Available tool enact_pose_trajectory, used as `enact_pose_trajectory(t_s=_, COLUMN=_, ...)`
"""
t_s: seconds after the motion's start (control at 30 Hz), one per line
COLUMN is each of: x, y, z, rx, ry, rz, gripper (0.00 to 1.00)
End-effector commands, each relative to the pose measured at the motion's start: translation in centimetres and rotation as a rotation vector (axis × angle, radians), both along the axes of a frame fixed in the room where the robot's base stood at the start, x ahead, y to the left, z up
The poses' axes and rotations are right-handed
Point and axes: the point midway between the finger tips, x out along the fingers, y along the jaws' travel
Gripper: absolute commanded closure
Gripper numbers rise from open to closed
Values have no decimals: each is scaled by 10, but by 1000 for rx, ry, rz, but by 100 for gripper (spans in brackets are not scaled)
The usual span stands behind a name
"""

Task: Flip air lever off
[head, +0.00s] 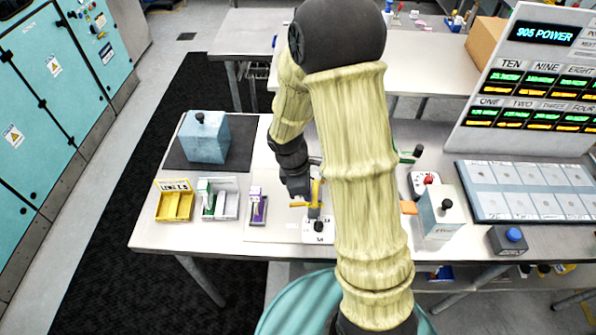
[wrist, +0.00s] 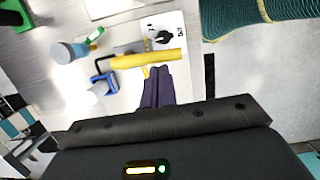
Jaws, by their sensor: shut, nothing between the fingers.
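A yellow lever (head: 315,198) stands at a small white plate (head: 319,236) with a dark knob, at the table's front middle. No label naming it the air lever is readable. In the wrist view the yellow handle (wrist: 146,59) lies across the picture, just ahead of my fingertips. My gripper (wrist: 158,70) is shut and empty, its dark fingers side by side at the handle's near side. I cannot tell whether they touch it. In the head view my gripper (head: 303,194) is just left of the lever, and my arm hides much of the table behind.
Left are a purple-and-white module (head: 258,207), a yellow bin (head: 174,207) and a blue-grey box (head: 204,138) on a dark mat. Right are a green lever (head: 409,155), a knob-topped box (head: 440,215) and a blue button (head: 514,235). A display panel (head: 535,75) stands behind.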

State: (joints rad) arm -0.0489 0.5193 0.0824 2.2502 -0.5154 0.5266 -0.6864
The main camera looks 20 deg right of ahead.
Motion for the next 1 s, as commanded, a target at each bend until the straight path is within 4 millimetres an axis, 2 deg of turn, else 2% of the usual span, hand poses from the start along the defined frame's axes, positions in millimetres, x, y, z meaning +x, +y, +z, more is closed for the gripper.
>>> enact_pose_trajectory(t_s=0.67, x=-1, y=0, z=1, rx=0, ry=0, rz=32, gripper=100)
enact_pose_trajectory(t_s=0.83, x=3, y=12, z=4, rx=1, ry=-1, rz=30, gripper=100)
enact_pose_trajectory(t_s=1.0, x=9, y=34, z=10, rx=0, ry=0, rz=28, gripper=100)
